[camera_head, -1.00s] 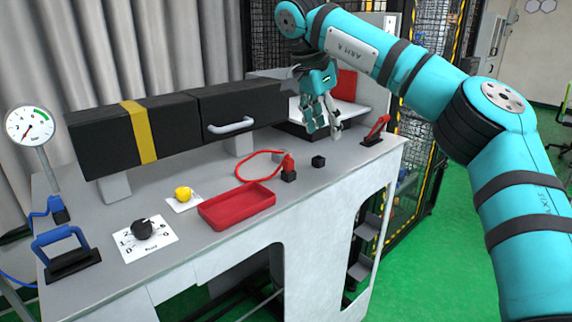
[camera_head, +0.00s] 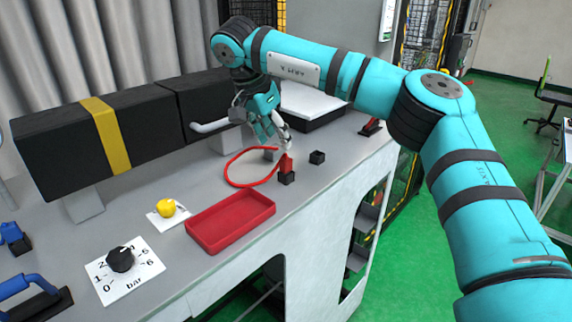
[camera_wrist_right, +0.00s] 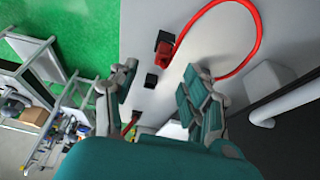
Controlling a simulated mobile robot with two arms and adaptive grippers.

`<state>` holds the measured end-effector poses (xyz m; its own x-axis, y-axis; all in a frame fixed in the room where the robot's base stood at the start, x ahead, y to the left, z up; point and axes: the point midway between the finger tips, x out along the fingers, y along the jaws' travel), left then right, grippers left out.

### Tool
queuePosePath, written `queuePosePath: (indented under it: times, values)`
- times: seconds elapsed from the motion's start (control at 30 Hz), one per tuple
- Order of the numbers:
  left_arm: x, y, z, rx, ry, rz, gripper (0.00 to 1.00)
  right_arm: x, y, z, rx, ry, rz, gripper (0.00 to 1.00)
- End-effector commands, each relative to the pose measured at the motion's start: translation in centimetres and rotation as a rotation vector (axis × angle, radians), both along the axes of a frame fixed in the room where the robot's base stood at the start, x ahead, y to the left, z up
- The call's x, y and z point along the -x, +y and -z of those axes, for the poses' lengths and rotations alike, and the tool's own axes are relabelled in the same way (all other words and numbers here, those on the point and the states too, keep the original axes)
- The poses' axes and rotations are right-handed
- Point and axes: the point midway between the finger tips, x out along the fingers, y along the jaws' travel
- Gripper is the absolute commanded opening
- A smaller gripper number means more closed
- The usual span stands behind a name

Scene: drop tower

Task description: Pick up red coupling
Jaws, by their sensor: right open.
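The red coupling (camera_head: 286,163) stands upright on a small black block on the grey bench, with a red hose (camera_head: 233,160) looping away to its left. In the right wrist view the coupling (camera_wrist_right: 165,54) and its hose (camera_wrist_right: 258,35) lie ahead of the fingers, near the top middle. My right gripper (camera_head: 277,132) is open and empty, above and behind the coupling in the head view. Its two fingers also show in the right wrist view (camera_wrist_right: 158,98), well apart, with the coupling beyond their tips. My left gripper is out of view.
A small black block (camera_head: 317,157) sits right of the coupling. A red tray (camera_head: 208,242), yellow knob (camera_head: 167,208) and black dial (camera_head: 120,259) lie to the left. A black box (camera_head: 128,128) with a grey handle overhangs the bench behind.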

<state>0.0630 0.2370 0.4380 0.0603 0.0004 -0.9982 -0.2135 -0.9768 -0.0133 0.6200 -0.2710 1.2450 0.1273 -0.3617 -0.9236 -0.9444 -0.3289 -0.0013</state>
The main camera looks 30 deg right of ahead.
Motion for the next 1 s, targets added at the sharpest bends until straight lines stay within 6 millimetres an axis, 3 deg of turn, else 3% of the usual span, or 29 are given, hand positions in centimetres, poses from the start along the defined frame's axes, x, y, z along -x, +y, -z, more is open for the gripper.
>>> queuePosePath:
  times: [0.2, 0.43, 0.73, 1.0]
  values:
    - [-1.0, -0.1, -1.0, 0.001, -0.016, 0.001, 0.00, -0.4, -1.2, 3.0, -0.001, 0.001, 0.000, 0.48]
    - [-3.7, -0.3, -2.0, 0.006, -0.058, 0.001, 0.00, -0.8, -2.0, 4.2, -0.001, 0.001, 0.001, 0.48]
    - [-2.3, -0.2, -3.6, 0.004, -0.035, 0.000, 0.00, -1.6, -3.9, 7.8, -0.001, 0.001, 0.001, 0.48]
    - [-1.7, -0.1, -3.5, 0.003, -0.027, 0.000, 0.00, -1.7, -4.0, 8.2, -0.002, -0.002, 0.000, 0.48]
